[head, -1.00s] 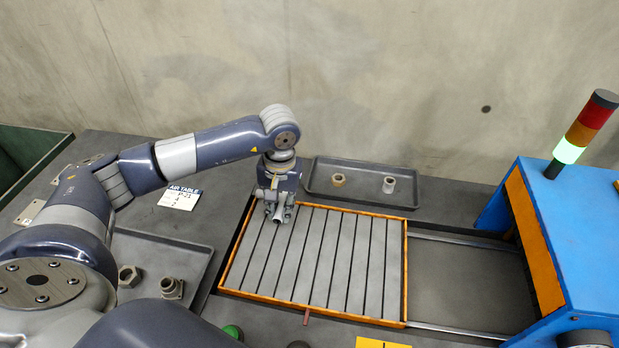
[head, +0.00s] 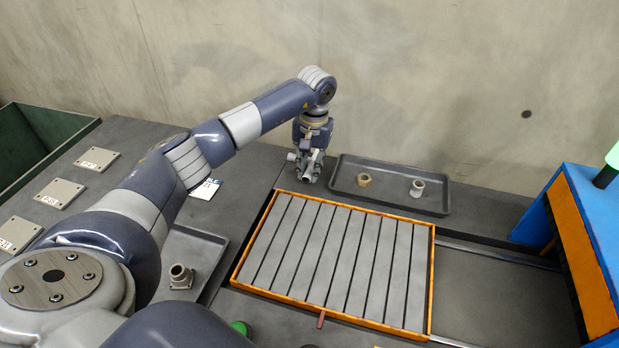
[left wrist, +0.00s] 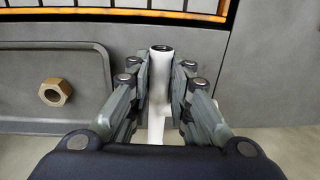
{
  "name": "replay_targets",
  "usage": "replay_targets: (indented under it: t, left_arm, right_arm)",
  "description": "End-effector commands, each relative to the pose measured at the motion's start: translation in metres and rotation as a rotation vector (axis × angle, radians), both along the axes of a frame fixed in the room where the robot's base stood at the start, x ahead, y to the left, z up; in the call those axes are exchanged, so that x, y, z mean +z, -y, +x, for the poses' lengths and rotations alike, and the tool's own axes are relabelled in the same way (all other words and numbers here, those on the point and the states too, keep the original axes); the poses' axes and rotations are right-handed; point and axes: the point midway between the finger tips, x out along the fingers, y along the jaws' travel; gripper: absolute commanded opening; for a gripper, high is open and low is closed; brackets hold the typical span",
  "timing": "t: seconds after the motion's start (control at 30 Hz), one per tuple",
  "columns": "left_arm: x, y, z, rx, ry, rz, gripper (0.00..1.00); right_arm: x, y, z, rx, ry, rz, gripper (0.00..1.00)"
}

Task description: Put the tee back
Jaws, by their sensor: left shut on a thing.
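My left gripper (head: 311,172) is shut on the tee, a pale grey pipe piece. In the left wrist view the tee (left wrist: 160,85) stands out between the fingers of the gripper (left wrist: 160,75), its round end toward the slatted bed. In the head view the gripper mostly hides the tee. The gripper is just behind the back left part of the orange-framed slatted bed (head: 432,270), beside the left end of the back tray (head: 390,203). I cannot tell how high the tee is above the table. My right gripper is not in view.
The back tray holds a brass hex nut (head: 364,180) and a grey fitting (head: 417,187), with bare floor around them. A front left tray (head: 215,240) holds a flanged fitting (head: 180,276). The slatted bed is empty. A blue machine (head: 590,210) stands right.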

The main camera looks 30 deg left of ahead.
Motion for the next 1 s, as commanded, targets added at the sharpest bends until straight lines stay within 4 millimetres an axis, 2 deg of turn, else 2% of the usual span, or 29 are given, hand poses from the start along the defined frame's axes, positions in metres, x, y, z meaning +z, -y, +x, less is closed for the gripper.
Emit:
replay_targets:
  t: [0.03, 0.17, 0.57, 0.6, 0.7, 1.0]
  left_arm:
    - [-0.012, 0.001, -0.001, 0.0, -0.003, -0.002, 0.0]
    - [-0.029, 0.0, -0.001, 0.0, -0.002, -0.002, 0.0]
    - [-0.033, 0.0, 0.0, 0.0, 0.0, 0.0, 0.0]
    - [-0.033, 0.0, -0.001, 0.0, 0.0, 0.0, 0.21]
    - [-0.032, 0.0, -0.001, 0.0, 0.0, 0.0, 0.39]
    - [-0.032, 0.0, -0.001, 0.0, -0.001, 0.0, 0.39]
  right_arm:
    - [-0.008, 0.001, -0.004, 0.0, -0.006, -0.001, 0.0]
    - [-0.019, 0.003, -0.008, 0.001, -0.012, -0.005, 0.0]
    - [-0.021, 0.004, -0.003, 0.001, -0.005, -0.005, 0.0]
    - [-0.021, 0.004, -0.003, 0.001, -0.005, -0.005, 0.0]
    - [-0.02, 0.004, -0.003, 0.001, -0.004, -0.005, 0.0]
    - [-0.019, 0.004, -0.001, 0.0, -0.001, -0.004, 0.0]
